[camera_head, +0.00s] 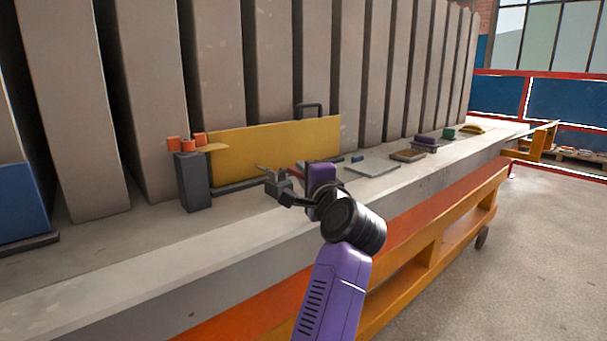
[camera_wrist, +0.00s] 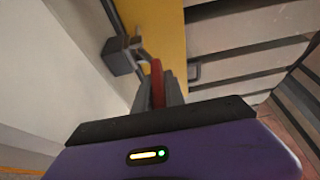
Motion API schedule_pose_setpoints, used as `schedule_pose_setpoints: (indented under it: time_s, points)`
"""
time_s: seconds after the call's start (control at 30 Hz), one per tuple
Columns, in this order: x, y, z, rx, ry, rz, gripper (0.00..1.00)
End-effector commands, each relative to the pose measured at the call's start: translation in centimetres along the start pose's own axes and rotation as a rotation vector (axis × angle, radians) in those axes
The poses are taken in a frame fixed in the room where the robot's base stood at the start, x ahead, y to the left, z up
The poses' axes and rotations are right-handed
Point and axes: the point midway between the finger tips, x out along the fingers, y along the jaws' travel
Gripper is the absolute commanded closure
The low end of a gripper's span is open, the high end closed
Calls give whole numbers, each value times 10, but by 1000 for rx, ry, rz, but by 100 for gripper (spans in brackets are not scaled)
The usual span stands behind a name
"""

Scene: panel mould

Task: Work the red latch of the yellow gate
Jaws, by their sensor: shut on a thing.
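The yellow gate (camera_head: 275,148) is a flat panel standing upright on the grey ledge. It also shows in the wrist view (camera_wrist: 158,28) as a yellow strip at the top. The red latch (camera_wrist: 157,80) is a thin red bar between the fingers of my gripper (camera_wrist: 158,95), which is shut on it. A dark block (camera_wrist: 122,56) sits beside the latch, at the gate's lower edge. In the head view, my gripper (camera_head: 287,187) is low in front of the gate's right part; the latch is too small there to make out clearly.
A dark post (camera_head: 193,182) with orange pieces on top stands at the gate's left end. A black handle (camera_head: 310,107) rises behind the gate. Grey slabs stand behind. A grey plate (camera_head: 372,166) and several small items lie on the ledge to the right.

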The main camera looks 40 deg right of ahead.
Motion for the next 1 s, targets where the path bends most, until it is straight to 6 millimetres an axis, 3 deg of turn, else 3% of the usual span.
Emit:
schedule_pose_setpoints:
  time_s: [0.03,0.13,0.53,1.0]
  points:
    - [0,3,-2,2,2,4,83]
    - [0,3,-1,1,2,4,64]
    - [-5,1,-1,0,1,2,64]
    - [-71,1,0,-1,0,3,64]
